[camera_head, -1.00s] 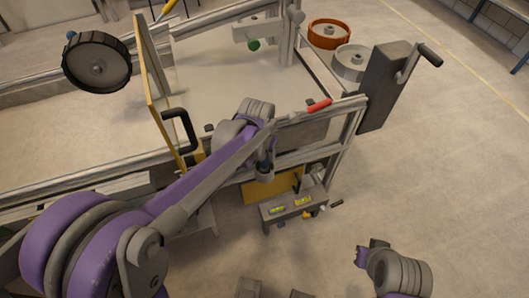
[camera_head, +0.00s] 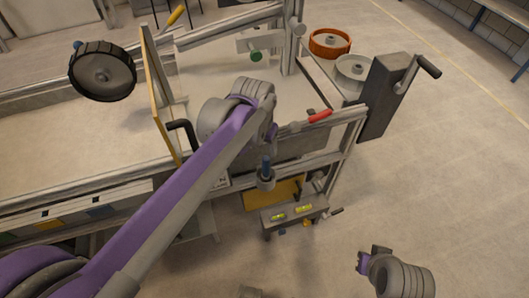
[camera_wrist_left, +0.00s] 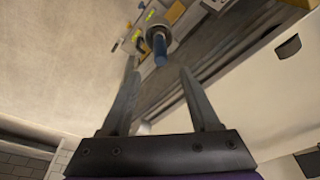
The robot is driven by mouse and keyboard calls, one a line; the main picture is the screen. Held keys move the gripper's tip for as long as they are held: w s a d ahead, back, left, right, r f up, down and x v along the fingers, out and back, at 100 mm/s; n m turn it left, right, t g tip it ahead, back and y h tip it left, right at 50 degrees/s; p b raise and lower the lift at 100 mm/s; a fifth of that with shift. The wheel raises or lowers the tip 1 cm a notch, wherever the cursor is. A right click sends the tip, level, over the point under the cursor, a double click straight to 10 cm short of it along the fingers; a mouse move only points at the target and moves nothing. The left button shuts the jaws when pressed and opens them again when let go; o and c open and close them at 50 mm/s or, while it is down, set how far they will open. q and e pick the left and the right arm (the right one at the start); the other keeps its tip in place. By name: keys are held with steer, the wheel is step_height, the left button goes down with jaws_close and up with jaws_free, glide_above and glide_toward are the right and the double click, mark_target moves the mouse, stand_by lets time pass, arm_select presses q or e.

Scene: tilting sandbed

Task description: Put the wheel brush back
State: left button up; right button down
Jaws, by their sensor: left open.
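A blue handle (camera_head: 266,163) stands upright in a round grey holder (camera_head: 266,182) on the near side of the sandbed frame. I take this for the wheel brush; its head is hidden in the holder. The handle also shows in the left wrist view (camera_wrist_left: 160,48), just beyond the fingertips and between their lines. My left gripper (camera_head: 271,137) is just above the handle, open and empty. In the left wrist view its fingers (camera_wrist_left: 157,75) are spread, with nothing between them. My right gripper (camera_head: 371,256) is at the lower right, small and unclear, over open floor.
A red-handled tool (camera_head: 318,116) lies on the near rail close to my left gripper. A grey post with a crank (camera_head: 388,95) stands to the right. Below is a small shelf with yellow levels (camera_head: 295,212). A wheel (camera_head: 102,72) is at left. Floor at right is clear.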

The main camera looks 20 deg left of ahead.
arm_select(q)
steer(key=s+a+f+n+t, duration=0.1)
steer(key=s+a+f, duration=0.1)
steer(key=s, duration=0.8)
steer(key=s+a+f+n+t, duration=0.1)
steer(key=s+a+f, duration=0.1)
steer(key=s+f, duration=0.3)
steer(key=s, duration=0.4)
steer(key=shift+s+a+f+t, duration=0.25)
steer(key=shift+s+t, duration=0.05)
steer(key=shift+s, duration=0.05)
steer(key=shift+c, duration=0.4)
